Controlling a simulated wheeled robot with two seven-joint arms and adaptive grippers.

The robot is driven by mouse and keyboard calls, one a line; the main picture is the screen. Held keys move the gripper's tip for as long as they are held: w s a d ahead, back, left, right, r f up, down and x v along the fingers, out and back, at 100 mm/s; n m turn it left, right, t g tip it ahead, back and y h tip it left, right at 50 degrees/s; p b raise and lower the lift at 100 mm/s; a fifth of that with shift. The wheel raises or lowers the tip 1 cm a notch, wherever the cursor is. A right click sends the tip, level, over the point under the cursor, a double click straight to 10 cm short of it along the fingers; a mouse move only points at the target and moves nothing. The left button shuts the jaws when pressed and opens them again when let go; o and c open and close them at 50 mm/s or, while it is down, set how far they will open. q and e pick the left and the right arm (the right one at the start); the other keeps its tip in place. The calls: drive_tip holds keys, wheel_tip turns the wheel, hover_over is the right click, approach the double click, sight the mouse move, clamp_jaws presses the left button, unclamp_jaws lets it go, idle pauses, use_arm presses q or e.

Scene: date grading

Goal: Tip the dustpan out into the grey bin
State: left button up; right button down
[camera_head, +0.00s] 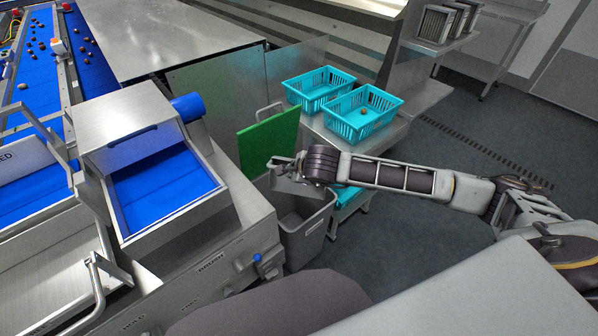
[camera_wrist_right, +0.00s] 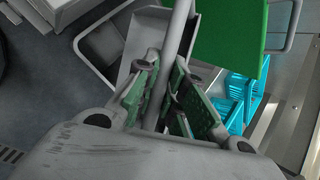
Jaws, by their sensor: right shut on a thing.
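My right gripper (camera_head: 300,167) reaches in from the right, above the grey bin (camera_head: 308,238). In the right wrist view my right gripper (camera_wrist_right: 160,95) has its green-padded fingers closed around the grey handle of the dustpan (camera_wrist_right: 145,38). The pan's metal part shows beyond the fingers; in the head view a piece of the dustpan (camera_head: 288,186) shows over the bin's opening. The bin's rim (camera_wrist_right: 88,52) shows below the pan in the wrist view. I cannot tell what lies in the pan or the bin. My left gripper is out of view.
A green board (camera_head: 268,143) stands just behind the bin. Two turquoise baskets (camera_head: 318,90) (camera_head: 362,116) are on a metal bench beyond; one holds a small brown item. The sorting machine with a blue belt chute (camera_head: 160,185) is left of the bin. The floor at right is open.

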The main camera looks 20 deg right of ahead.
drive_tip(key=shift+d, duration=0.1)
idle(0.3)
drive_tip(key=shift+s+d+f, duration=0.1)
drive_tip(key=shift+d+f, duration=0.15)
drive_tip(key=shift+d, duration=0.65)
drive_tip(key=shift+d+f+m, duration=0.1)
drive_tip(key=shift+d+m, duration=0.2)
drive_tip(key=shift+s, duration=0.1)
